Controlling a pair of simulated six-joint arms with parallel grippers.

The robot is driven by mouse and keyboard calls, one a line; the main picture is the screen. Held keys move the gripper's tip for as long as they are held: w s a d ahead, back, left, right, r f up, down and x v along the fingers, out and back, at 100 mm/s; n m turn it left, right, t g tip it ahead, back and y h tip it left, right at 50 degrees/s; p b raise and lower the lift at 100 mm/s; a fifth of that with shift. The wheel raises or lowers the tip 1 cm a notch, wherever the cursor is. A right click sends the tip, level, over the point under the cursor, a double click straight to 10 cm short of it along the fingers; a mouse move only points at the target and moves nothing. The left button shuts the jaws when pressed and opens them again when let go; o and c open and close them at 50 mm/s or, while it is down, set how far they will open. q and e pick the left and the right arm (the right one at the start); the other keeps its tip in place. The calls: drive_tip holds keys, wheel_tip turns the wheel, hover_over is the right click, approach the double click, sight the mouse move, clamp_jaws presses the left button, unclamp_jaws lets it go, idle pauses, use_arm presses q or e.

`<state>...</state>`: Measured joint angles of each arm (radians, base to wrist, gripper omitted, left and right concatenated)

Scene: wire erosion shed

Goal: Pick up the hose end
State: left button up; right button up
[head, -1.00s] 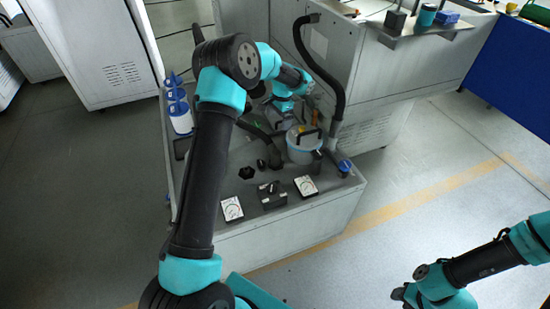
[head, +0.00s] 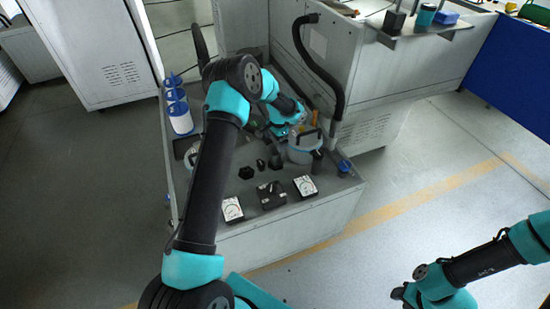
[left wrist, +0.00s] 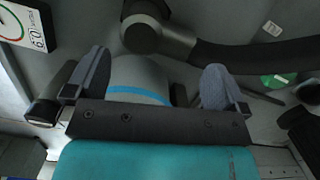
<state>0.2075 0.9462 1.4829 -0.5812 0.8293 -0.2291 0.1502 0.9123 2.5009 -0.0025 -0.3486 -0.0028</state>
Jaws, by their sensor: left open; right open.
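In the left wrist view a black hose (left wrist: 250,56) comes in from the right and ends in a thick rounded hose end (left wrist: 146,34), just beyond my gripper. My left gripper (left wrist: 153,80) is open, its two grey fingers apart and nothing held. A pale tub with a blue band (left wrist: 140,83) shows between and beyond the fingers; I cannot tell whether they touch it. In the head view my left arm reaches over the bench and hides much of this area. My right gripper (head: 400,294) is at the lower right, above the floor, away from the bench.
The grey bench top (head: 222,172) carries the lidded tub (head: 302,150), dial gauges (head: 232,209) (head: 305,187), a black block (head: 271,195) and a blue-topped bottle (head: 179,110). A thick black hose (head: 320,68) arches down the machine side. Floor at right is clear.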

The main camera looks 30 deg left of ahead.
sight(274, 149)
use_arm(q)
drive_tip(key=shift+s+a+f, duration=0.1)
drive_tip(key=shift+s+f, duration=0.15)
drive_tip(key=shift+f, duration=1.05)
drive_tip(key=shift+s+f, duration=0.2)
drive_tip(key=shift+f, duration=1.1)
drive_tip(key=shift+c, duration=0.2)
drive_tip(key=c, duration=1.1)
drive_tip(key=shift+r, duration=0.1)
drive_tip(key=shift+r, duration=0.1)
wheel_tip(274, 149, up, 10)
drive_tip(key=shift+f, duration=0.1)
